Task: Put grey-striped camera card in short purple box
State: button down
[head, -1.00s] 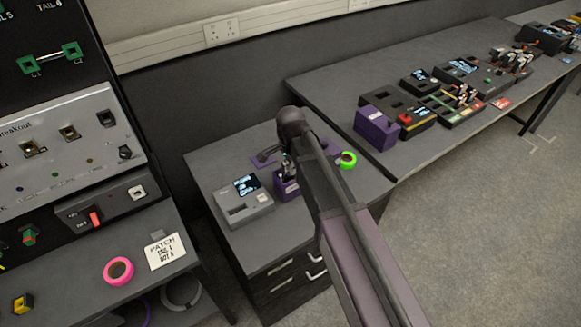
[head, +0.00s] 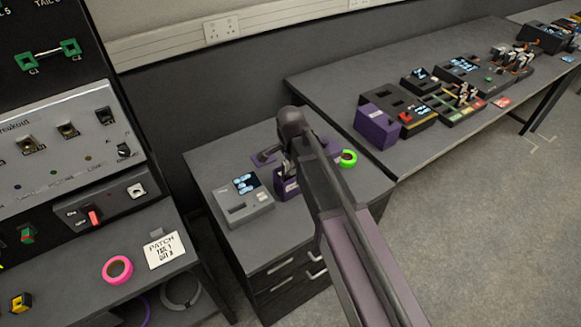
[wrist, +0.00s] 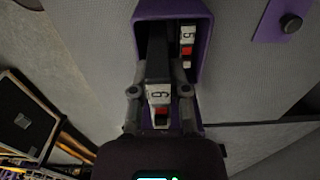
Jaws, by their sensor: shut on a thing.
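The short purple box (head: 288,187) stands on the low grey cabinet, partly hidden by my arm. In the wrist view the purple box (wrist: 204,30) is open towards me at the top middle. My gripper (wrist: 160,88) is shut on a dark card (wrist: 158,72) with a white numbered label and a red patch at its near end. The card's far end is at the box mouth; how deep it sits is hidden. Its grey stripe is not clear to me. Another card (wrist: 187,42) with a white label and red mark sits in the box to the right. My gripper (head: 287,168) is small in the head view.
A grey reader with a lit screen (head: 240,205) stands left of the box. A green tape roll (head: 348,158) lies to the right. A taller purple box (head: 377,124) and several dark devices stand on the long table. A pink tape roll (head: 117,270) lies front left.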

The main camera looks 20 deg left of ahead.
jog(key=shift+f+b, duration=0.35)
jog(key=shift+f, duration=0.1)
dwell(0.4)
jog(key=c, duration=0.5)
grip_release()
jog(key=shift+c, duration=0.2)
jog(key=shift+c, duration=1.1)
jog(key=shift+r, duration=0.15)
jog(key=shift+r+p, duration=3.9)
jog(key=shift+p, duration=0.15)
